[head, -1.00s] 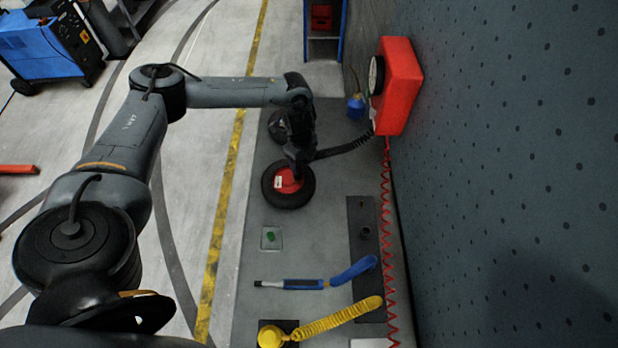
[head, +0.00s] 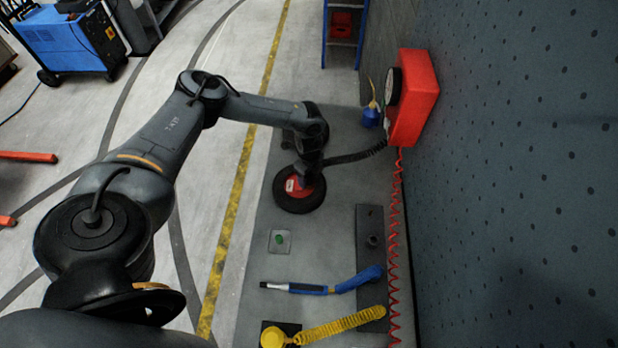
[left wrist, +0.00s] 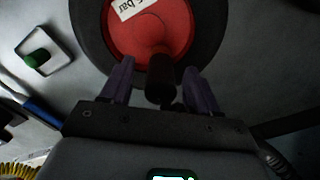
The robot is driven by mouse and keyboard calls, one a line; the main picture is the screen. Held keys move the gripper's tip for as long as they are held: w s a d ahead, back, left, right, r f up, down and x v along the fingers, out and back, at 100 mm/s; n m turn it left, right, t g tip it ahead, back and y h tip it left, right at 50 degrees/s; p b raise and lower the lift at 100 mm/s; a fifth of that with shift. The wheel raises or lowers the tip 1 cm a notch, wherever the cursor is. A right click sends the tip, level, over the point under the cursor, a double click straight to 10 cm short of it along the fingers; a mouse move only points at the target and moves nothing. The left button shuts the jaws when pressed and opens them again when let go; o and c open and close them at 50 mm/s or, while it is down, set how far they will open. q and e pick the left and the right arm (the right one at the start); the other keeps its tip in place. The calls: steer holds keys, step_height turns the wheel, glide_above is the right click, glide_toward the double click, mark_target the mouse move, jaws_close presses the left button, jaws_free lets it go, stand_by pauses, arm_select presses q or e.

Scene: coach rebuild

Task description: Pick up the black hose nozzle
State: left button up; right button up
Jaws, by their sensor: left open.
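The black hose nozzle (left wrist: 161,78) shows in the left wrist view between the two fingers of my left gripper (left wrist: 153,82). The fingers stand apart on either side of it, and I cannot tell whether either touches it. Behind the nozzle is a wheel with a red hub and black tyre (left wrist: 208,30); the wheel lies on the bench in the head view (head: 299,204). My left gripper (head: 306,182) is over the wheel there and hides the nozzle. A black coiled hose (head: 350,157) runs from the gripper area to the red gauge box. My right gripper is not in view.
The red gauge box (head: 417,95) is on the wall at right, with a red coiled hose (head: 394,240) hanging below. A blue oil can (head: 371,116) stands beside it. A green item in a tray (head: 281,241), a blue-hosed tool (head: 310,288) and a yellow coil (head: 340,325) lie nearer.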

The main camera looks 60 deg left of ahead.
arm_select(q)
steer(key=shift+f, duration=0.95)
jaws_close()
steer(key=shift+r, duration=0.1)
